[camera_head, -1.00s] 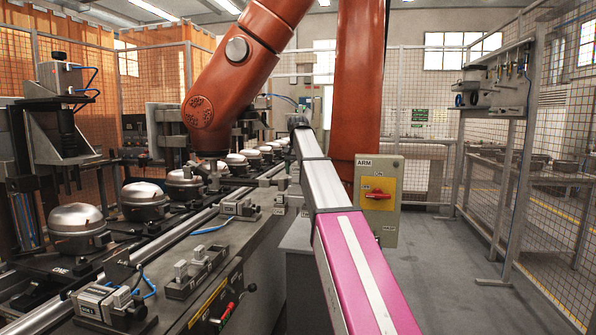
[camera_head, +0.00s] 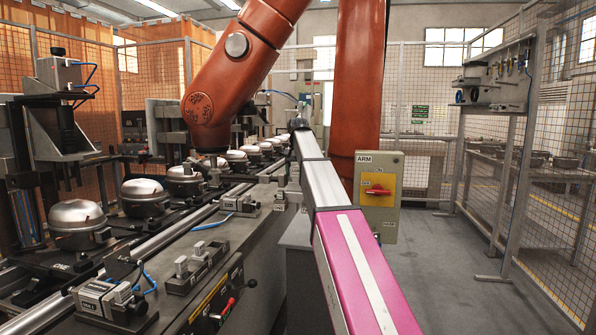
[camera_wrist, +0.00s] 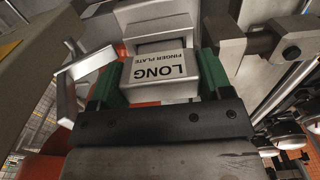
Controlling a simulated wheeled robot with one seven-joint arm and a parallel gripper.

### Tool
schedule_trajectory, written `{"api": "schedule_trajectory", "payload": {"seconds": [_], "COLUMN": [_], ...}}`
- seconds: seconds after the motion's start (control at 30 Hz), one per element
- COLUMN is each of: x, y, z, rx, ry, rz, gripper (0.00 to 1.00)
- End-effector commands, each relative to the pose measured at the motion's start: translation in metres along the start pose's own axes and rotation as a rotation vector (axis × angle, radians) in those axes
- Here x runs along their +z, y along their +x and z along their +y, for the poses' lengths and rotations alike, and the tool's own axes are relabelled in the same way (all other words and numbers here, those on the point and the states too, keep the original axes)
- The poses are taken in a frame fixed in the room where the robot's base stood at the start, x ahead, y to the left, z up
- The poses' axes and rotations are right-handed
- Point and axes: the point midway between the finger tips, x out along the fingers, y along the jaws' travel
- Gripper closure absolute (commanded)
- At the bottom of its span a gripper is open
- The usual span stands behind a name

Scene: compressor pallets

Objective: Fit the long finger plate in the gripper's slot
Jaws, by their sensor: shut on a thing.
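The long finger plate (camera_wrist: 159,73) is a pale block with black lettering that reads LONG FINGER PLATE, upside down in the wrist view. My gripper (camera_wrist: 158,80) has green fingers on both sides of it and is shut on it. In the head view, my arm reaches forward, and its far end is too small to show the plate. An orange machine arm (camera_head: 218,90) comes down over the line. Pale metal parts lie just beyond the plate in the wrist view; I cannot tell whether they touch it. I cannot make out the slot.
A row of domed compressors (camera_head: 78,222) stands along the line at the left. A grey control box (camera_head: 378,198) with a red switch is at the right of my arm. Dark rods and clamps (camera_wrist: 285,40) are close at the right in the wrist view. Floor at the right is open.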

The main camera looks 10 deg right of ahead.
Motion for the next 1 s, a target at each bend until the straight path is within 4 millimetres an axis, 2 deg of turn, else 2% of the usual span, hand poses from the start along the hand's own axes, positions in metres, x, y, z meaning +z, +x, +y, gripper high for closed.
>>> {"api": "schedule_trajectory", "payload": {"seconds": [0.9,0.93,1.0], "x": [0.0,0.0,0.0], "y": [0.019,0.019,0.019], "z": [0.0,0.0,0.0], "rx": [0.0,0.0,-0.001], "ry": [0.0,0.0,0.0], "rz": [0.001,0.001,0.001], "gripper": [0.66,0.18,0.0]}}
